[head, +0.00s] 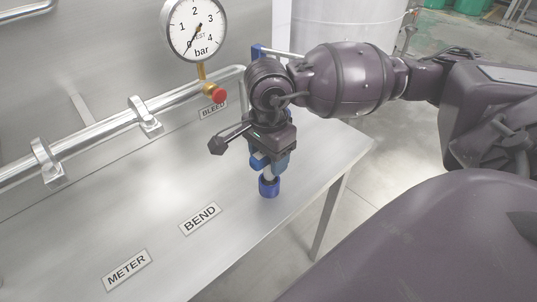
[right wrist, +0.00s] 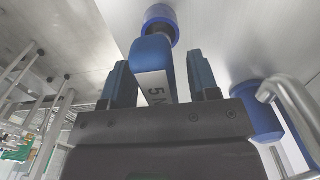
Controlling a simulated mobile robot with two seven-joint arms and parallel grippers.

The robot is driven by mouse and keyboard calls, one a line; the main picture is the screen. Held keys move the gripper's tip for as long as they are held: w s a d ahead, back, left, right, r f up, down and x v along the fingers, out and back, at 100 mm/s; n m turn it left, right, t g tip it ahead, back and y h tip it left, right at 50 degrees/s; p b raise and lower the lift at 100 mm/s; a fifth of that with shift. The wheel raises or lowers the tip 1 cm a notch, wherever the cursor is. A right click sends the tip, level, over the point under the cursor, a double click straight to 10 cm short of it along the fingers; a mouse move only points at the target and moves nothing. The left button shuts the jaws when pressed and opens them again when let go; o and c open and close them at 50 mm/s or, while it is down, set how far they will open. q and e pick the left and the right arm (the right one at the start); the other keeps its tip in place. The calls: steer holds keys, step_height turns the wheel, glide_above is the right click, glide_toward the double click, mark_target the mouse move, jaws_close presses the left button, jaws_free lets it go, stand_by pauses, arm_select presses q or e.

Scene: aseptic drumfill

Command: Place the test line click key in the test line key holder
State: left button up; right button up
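The click key has a blue handle (right wrist: 153,56) with a white label (right wrist: 157,87) reading "5 N". In the right wrist view it lies between the two blue fingers of my right gripper (right wrist: 162,75), with a narrow gap showing on its right side. In the head view my right gripper (head: 268,163) points down over the table, and a pale shaft shows below its blue fingers. A blue cup (head: 269,187), seemingly the key holder, stands on the table under it. The cup also shows in the right wrist view (right wrist: 161,18). My left gripper is out of view.
A pressure gauge (head: 195,27) with a red knob (head: 219,95) stands at the back. A steel pipe (head: 100,121) runs along the table's rear. Labels METER (head: 127,270), BEND (head: 200,218) and BLEED (head: 213,110) mark the table. The front left is clear.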

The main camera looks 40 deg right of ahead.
steer(key=shift+r, duration=0.1)
steer(key=shift+r, duration=0.35)
step_height(320, 180, up, 10)
steer(key=shift+f+p, duration=0.1)
steer(key=shift+p, duration=0.55)
steer(key=shift+r, duration=0.85)
steer(key=shift+f, duration=0.1)
